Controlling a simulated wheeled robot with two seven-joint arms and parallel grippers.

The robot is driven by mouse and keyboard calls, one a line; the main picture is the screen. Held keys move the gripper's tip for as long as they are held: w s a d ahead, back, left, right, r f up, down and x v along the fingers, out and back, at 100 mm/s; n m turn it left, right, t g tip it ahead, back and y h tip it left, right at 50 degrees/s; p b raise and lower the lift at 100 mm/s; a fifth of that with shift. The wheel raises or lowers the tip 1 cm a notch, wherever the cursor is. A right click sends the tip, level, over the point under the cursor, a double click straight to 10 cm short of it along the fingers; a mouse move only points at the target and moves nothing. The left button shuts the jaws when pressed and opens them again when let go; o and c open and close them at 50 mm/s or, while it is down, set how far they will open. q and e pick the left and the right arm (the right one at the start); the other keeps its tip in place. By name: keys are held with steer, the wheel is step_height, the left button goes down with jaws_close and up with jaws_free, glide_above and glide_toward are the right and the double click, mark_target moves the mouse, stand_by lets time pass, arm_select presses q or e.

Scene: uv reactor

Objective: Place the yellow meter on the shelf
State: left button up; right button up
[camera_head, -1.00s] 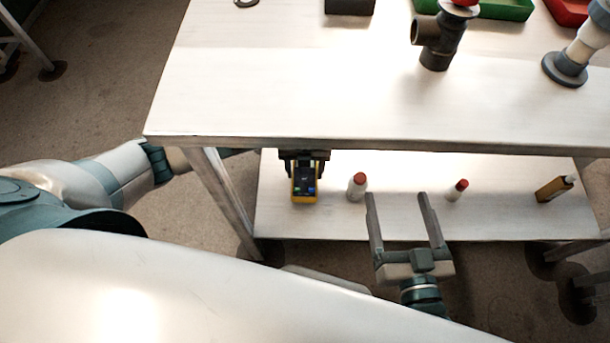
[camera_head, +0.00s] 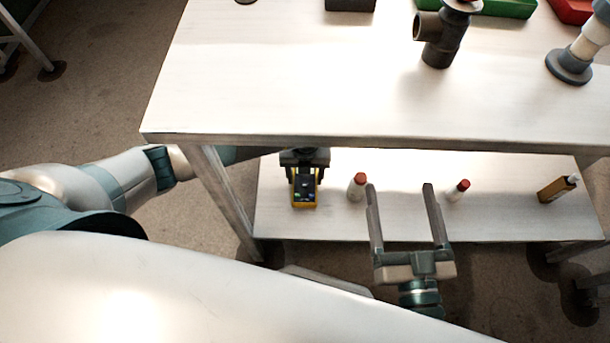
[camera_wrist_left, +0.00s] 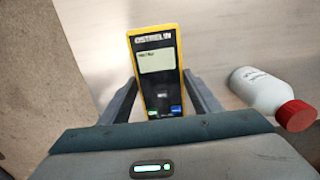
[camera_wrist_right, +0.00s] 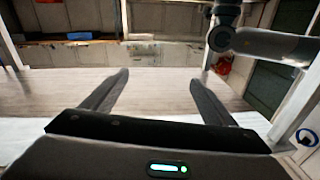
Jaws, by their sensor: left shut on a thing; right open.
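The yellow meter (camera_head: 304,197), with a dark face and small screen, is at the left part of the lower shelf (camera_head: 400,225). My left gripper (camera_head: 305,177) is shut on it, reaching in under the tabletop. In the left wrist view the meter (camera_wrist_left: 157,75) sits between the two fingers (camera_wrist_left: 160,95), its screen facing the camera. Whether its base touches the shelf cannot be told.
A white bottle with a red cap (camera_head: 357,187) stands just right of the meter. The tabletop (camera_head: 300,90) overhangs the shelf's back. A table leg (camera_head: 228,190) stands left of the meter.

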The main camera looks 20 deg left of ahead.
mark_target(305, 179)
arm_select(q)
steer(key=o, duration=1.2)
arm_select(e)
steer(key=shift+r, duration=0.15)
arm_select(q)
steer(key=shift+r+p, duration=1.35)
steer(key=shift+r, duration=4.75)
arm_select(e)
step_height(305, 179, down, 9)
steer(key=s+d+g+h, duration=0.1)
steer(key=d+g, duration=0.1)
steer(key=g, duration=0.3)
steer(key=shift+s+d+g+h, duration=0.15)
steer(key=shift+s+g+h, duration=0.15)
steer(key=shift+h, duration=0.1)
